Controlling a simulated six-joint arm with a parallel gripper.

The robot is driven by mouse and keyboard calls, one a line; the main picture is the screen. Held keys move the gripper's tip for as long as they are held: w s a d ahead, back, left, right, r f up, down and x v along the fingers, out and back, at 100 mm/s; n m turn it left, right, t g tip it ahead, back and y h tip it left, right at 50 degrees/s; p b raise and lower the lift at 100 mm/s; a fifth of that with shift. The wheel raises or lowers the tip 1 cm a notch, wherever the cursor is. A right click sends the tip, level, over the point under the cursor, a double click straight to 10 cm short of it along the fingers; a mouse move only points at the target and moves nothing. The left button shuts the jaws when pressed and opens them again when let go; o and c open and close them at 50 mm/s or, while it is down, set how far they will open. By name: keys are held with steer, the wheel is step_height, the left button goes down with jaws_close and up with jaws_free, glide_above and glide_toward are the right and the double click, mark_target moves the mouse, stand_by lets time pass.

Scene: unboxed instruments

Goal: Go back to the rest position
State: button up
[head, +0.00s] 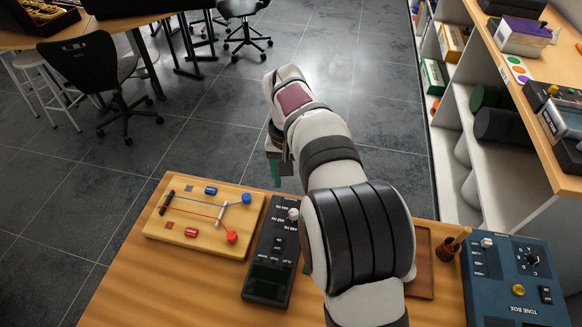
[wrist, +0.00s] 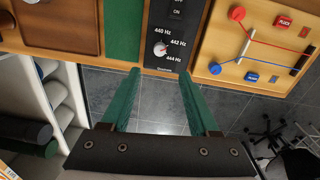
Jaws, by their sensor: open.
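My gripper (head: 276,180) hangs beyond the far edge of the wooden table in the head view. In the wrist view its two green fingers (wrist: 160,72) are apart with only grey floor and the table edge between them. It is open and holds nothing. My arm reaches forward across the table and hides part of the table's middle.
A black tuner (head: 271,262) with a knob lies left of my arm; the knob also shows in the wrist view (wrist: 160,49). A wooden string board (head: 183,232) is at left, a blue tone box (head: 515,285) at right. A brown tray (head: 422,265) is partly hidden.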

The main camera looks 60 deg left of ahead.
step_height(320, 180, up, 4)
stand_by(0.5)
steer(key=w+d+r+m, duration=0.2)
steer(key=w+d, duration=0.1)
steer(key=d, duration=0.4)
steer(key=w+d+r+m, duration=0.2)
steer(key=d+r, duration=0.1)
steer(key=d, duration=0.4)
steer(key=w+d+r+m, duration=0.2)
steer(key=w+d, duration=0.1)
steer(key=d, duration=0.4)
steer(key=s+d+m+g+y, duration=0.1)
steer(key=s+d+m, duration=0.1)
steer(key=d, duration=0.6)
steer(key=s+d+m, duration=0.3)
steer(key=d, duration=0.4)
steer(key=s+d+f+m+y, duration=0.1)
steer(key=s+d+f+m, duration=0.3)
steer(key=s+d, duration=0.3)
steer(key=shift+s+f, duration=0.5)
steer(key=shift+s, duration=0.7)
